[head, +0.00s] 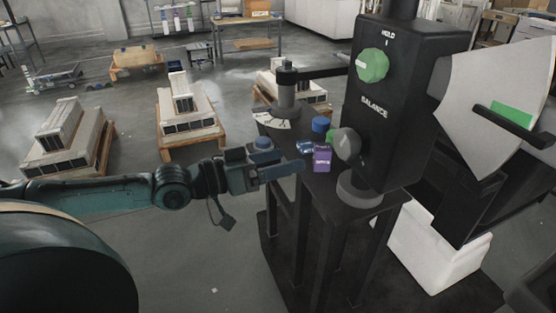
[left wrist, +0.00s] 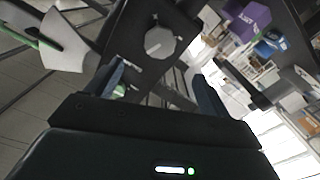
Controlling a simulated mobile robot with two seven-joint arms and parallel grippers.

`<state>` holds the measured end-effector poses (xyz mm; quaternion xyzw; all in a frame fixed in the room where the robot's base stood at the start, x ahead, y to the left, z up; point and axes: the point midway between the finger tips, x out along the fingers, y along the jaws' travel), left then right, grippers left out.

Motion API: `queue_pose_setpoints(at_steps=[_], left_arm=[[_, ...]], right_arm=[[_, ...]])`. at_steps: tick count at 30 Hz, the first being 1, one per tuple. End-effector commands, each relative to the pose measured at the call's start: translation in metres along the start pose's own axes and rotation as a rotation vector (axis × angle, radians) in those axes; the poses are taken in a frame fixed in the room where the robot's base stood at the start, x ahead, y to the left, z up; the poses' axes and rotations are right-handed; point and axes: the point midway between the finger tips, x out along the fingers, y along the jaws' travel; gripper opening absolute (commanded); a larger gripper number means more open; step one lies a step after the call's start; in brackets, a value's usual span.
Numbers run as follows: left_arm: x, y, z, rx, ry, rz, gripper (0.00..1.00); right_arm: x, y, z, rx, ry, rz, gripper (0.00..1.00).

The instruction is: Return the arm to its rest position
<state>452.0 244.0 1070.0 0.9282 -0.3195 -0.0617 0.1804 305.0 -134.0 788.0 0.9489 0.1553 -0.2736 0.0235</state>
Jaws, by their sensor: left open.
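My left arm (head: 110,193) stretches in from the left of the head view. Its gripper (head: 292,160) is open and looks empty, beside the front left edge of a black stand. In the left wrist view the two fingers (left wrist: 162,88) are apart, with nothing seen held between them. A grey knob (head: 346,143) sits on the black machine (head: 402,105) to the right of the gripper; it also shows in the left wrist view (left wrist: 158,42). My right gripper is not in view.
The machine bears a green dial (head: 372,66) and a white fan-shaped scale (head: 500,85). Loaded pallets (head: 188,135) stand behind; floor below the arm is clear.

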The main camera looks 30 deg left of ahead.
Motion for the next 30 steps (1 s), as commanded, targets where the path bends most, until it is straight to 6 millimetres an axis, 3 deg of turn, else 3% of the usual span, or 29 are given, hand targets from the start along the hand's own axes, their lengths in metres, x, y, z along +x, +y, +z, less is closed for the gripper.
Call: queue_pose_setpoints(at_steps=[11,14,17,20,30], left_arm=[[0.0,0.0,0.0,0.001,-0.001,-0.001,0.81],[0.0,-0.001,0.009,0.004,-0.006,-0.005,0.81],[0.0,-0.002,0.034,0.014,-0.023,-0.021,0.81],[-0.002,-0.001,0.076,0.041,-0.055,-0.056,0.81],[-0.027,0.024,0.238,0.159,-0.276,-0.294,0.81]], right_arm=[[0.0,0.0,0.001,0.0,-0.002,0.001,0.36],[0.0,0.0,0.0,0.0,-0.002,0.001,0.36],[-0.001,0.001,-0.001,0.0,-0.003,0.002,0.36],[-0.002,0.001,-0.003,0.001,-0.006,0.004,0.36],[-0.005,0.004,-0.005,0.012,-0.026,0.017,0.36]])
